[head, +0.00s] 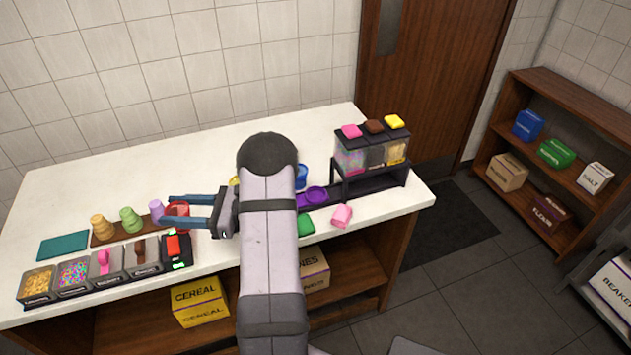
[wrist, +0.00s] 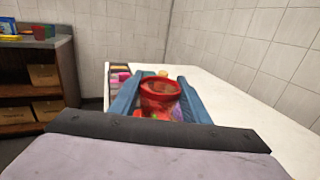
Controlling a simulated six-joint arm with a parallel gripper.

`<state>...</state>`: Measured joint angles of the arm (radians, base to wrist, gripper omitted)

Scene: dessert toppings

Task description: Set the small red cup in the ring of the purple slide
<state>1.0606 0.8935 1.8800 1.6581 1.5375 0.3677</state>
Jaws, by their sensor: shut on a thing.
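The small red cup (head: 178,209) is between the two blue fingers of my gripper (head: 168,209), which is shut on it. It also shows in the wrist view (wrist: 160,97), open end visible, with a finger on each side. Whether it touches the counter is unclear. The purple slide (head: 306,201) lies right of my arm, on the dark base left of the dispenser. Its round ring (head: 317,194) faces up and looks empty. My arm hides what lies left of it, and the cup is well apart from it.
A three-part dispenser (head: 365,155) with pink, brown and yellow lids stands at the right. The counter's back (head: 220,150) is clear.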

